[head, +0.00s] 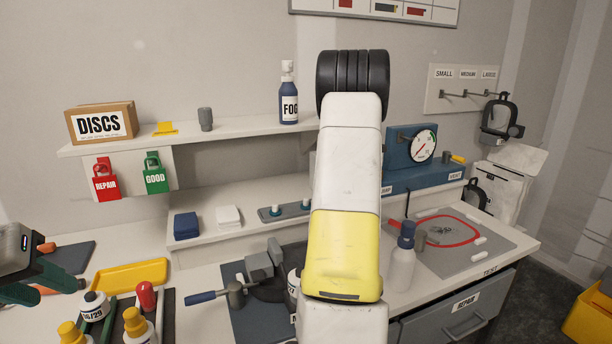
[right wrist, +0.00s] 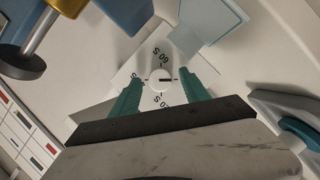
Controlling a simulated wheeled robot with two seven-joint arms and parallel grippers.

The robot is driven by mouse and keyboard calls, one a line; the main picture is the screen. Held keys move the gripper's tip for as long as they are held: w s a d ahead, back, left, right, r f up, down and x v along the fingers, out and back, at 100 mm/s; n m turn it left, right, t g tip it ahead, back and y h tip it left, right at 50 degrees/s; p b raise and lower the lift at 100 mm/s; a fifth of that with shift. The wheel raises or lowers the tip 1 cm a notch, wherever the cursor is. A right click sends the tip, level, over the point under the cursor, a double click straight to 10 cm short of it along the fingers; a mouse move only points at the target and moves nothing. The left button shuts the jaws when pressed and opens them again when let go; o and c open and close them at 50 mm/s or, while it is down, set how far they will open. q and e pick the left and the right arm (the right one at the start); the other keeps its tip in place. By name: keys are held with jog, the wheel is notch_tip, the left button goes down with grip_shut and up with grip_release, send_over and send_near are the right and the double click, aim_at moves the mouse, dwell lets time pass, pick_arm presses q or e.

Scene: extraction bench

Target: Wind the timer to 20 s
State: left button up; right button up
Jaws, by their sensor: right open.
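The timer shows in the right wrist view as a white dial plate (right wrist: 130,72) with a round white knob (right wrist: 154,76) at its middle. A short black mark on the knob points to the right of the picture. Upside-down "60 S" print is readable, and other marks are partly hidden by the fingers. My right gripper (right wrist: 161,86) is open, with one green finger on each side of the knob; I cannot tell whether they touch it. In the head view my right arm hides the timer. My left gripper (head: 32,272) is at the left edge, partly cut off; its jaw opening is unclear.
A shelf (head: 240,134) holds a DISCS box (head: 100,122) and a FOG bottle (head: 289,100).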

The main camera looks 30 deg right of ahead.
grip_shut()
jog(key=shift+m, duration=0.3)
jog(key=shift+d+r+m+g+y, duration=0.15)
jog(key=shift+m+g+y, duration=0.25)
jog(key=shift+m+y, duration=0.5)
jog(key=m+y, duration=0.2)
jog(key=m, duration=0.2)
jog(key=shift+d, duration=0.2)
jog(key=m+y, duration=0.2)
jog(key=m, duration=0.1)
jog(key=shift+d+m+y, duration=0.15)
jog(key=shift+m+y, duration=0.15)
jog(key=shift+y, duration=0.1)
jog(key=shift+d+m+t+y, duration=0.15)
jog(key=shift+m+t+y, duration=0.35)
jog(key=shift+m+y, duration=0.8)
jog(key=shift+m+h, duration=0.3)
jog(key=shift+m, duration=0.1)
